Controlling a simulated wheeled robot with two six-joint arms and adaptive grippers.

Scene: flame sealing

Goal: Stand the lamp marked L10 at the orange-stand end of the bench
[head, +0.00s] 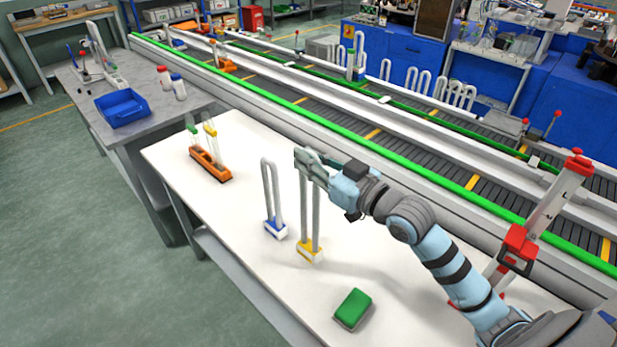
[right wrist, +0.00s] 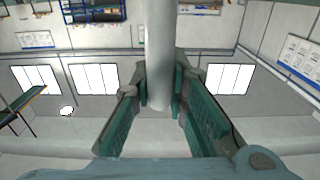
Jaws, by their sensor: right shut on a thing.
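A U-shaped white tube lamp with a yellow base (head: 310,252) stands upright on the white bench (head: 200,215). My right gripper (head: 308,160) is shut on the upper part of its tube; the right wrist view shows the pale tube (right wrist: 159,50) between the fingers (right wrist: 160,100). A similar lamp with a blue base (head: 275,229) stands upright just left of it, apart from the gripper. The orange stand (head: 210,165) is at the far left end of the bench. No L10 mark is readable on either lamp. My left gripper is out of view.
A green block (head: 352,308) lies on the near part of the bench. The orange stand holds upright pieces with green and yellow tops. Bench surface between the stand and the blue-based lamp is clear. A conveyor with a green rail (head: 330,130) runs behind. A red-and-white post fixture (head: 540,225) stands right.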

